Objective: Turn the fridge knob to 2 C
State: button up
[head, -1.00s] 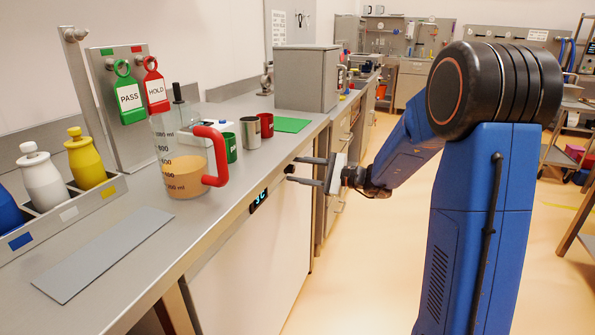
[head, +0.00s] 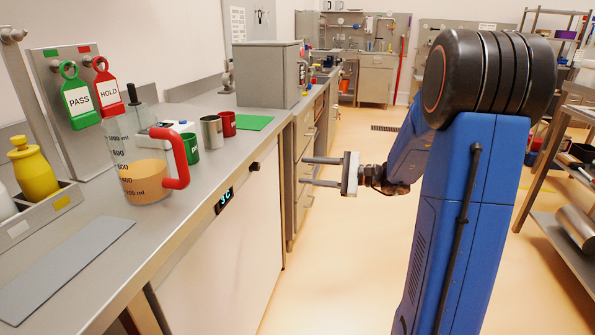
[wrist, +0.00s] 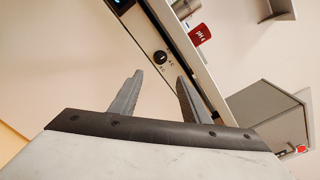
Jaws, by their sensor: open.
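The fridge knob (head: 255,166) is a small dark round knob on the front strip under the bench top. In the wrist view the knob (wrist: 160,57) shows face-on, with small pale marks beside it too small to read. A lit digital display (head: 224,200) sits nearer on the same strip; it seems to read 3 C. The white fridge door (head: 225,262) is below. My gripper (head: 304,171) is open and empty, to the right of the knob and apart from it. In the wrist view the knob appears beyond and between the two fingertips (wrist: 160,80).
On the bench stand a jug (head: 140,170) with orange liquid, a green cup (head: 187,150), a metal cup (head: 211,132), a red cup (head: 228,124) and a grey box (head: 268,75). The floor (head: 345,250) before the fridge is clear. A shelf rack stands right.

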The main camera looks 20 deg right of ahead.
jog(key=shift+v, duration=0.85)
jog(key=s+a+f+n+g+h, duration=0.2)
jog(key=s+a+n+g+h, duration=0.15)
jog(key=s+a, duration=0.5)
jog(key=s+a+f+n+g+h, duration=0.2)
jog(key=s+a+n+g, duration=0.35)
jog(key=s, duration=0.65)
jog(key=s+d+n+t+h, duration=0.2)
jog(key=s+d+n+h, duration=0.1)
jog(key=s, duration=0.3)
jog(key=s+d+f+n+t+h, duration=0.1)
jog(key=s+d+n+h, duration=0.2)
jog(key=s+h, duration=0.3)
jog(key=shift+s+d+f+n+t, duration=0.3)
jog(key=shift+s+d+n+t, duration=0.15)
jog(key=shift+d, duration=0.1)
jog(key=shift+c, duration=0.6)
